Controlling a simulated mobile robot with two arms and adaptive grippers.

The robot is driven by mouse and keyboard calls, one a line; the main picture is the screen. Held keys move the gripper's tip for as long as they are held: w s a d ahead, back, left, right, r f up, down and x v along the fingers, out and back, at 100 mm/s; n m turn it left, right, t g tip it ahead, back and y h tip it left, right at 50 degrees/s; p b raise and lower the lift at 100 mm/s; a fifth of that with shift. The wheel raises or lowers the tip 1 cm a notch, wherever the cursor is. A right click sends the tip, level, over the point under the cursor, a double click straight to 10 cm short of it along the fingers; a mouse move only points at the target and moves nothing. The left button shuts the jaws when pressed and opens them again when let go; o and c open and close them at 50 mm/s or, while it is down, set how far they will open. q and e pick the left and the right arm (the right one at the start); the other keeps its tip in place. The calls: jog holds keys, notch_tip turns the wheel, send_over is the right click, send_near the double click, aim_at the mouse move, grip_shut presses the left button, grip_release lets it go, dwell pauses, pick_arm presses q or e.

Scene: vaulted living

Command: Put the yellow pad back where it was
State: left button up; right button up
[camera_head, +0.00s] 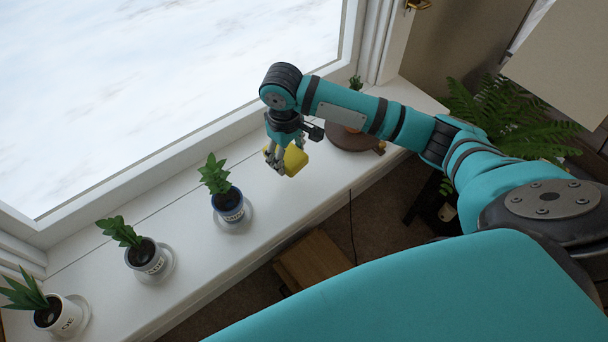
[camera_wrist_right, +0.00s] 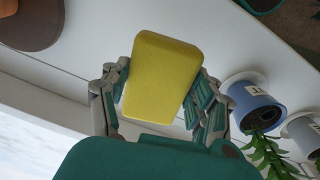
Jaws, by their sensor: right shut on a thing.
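The yellow pad (camera_head: 294,160) is held above the white windowsill, between a blue potted plant and a round brown stand. My right gripper (camera_head: 277,163) is shut on it. In the right wrist view the pad (camera_wrist_right: 163,77) sits between the two fingers of the right gripper (camera_wrist_right: 160,98), one on each long side. The windowsill (camera_wrist_right: 80,60) shows behind it; I cannot tell the exact gap. My left gripper is not in view.
A blue potted plant (camera_head: 228,205) stands left of the gripper, with two more pots (camera_head: 147,258) (camera_head: 62,314) further left. The round brown stand (camera_head: 347,137) holds a small plant on the right. The sill (camera_head: 285,205) below the pad is clear.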

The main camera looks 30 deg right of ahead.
aim_at(300, 160)
jog(key=s+r, duration=0.1)
jog(key=s+d+r+m, duration=0.1)
jog(key=shift+s+d+r+m, duration=0.1)
jog(key=shift+s+r+m, duration=0.15)
jog(key=shift+s+m, duration=0.05)
jog(key=shift+s+f+g, duration=0.15)
jog(key=shift+f+g, duration=0.1)
jog(key=shift+g, duration=0.05)
jog(key=f, duration=0.4)
jog(key=shift+d+f, duration=0.2)
jog(key=shift+f, duration=0.05)
jog(key=shift+f+p, duration=0.3)
jog(key=shift+f, duration=2.05)
jog(key=o, duration=1)
jog(key=shift+f, duration=0.1)
notch_tip(300, 160, up, 12)
jog(key=shift+r+b, duration=0.15)
jog(key=shift+b, duration=0.45)
